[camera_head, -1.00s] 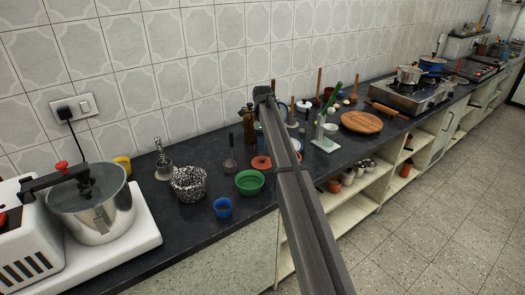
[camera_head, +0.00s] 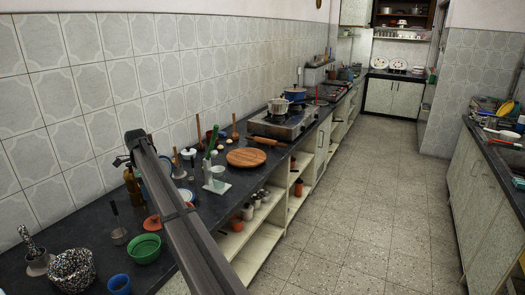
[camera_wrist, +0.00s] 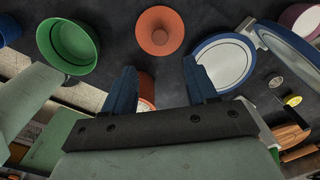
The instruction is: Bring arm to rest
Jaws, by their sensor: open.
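My gripper shows in the wrist view (camera_wrist: 160,80) with its two dark blue fingers spread apart and nothing held between them. Behind the gap, part of an orange-red pot (camera_wrist: 147,90) shows, apparently lower down. In the head view my arm reaches up over the counter, and its far end is above the items there; the fingertips are hard to make out. In the wrist view a green bowl (camera_wrist: 73,42) is left of the fingers, an orange dish (camera_wrist: 159,30) is beyond them, and a blue-rimmed plate (camera_wrist: 225,60) is by the right finger.
The dark counter (camera_head: 70,222) runs along the tiled wall. A blue cup (camera_head: 119,284) and a speckled bowl (camera_head: 72,270) are at near left. A wooden board (camera_head: 246,157) and a stove (camera_head: 285,122) are farther along. Open floor (camera_head: 350,200) lies right, before another counter (camera_head: 490,150).

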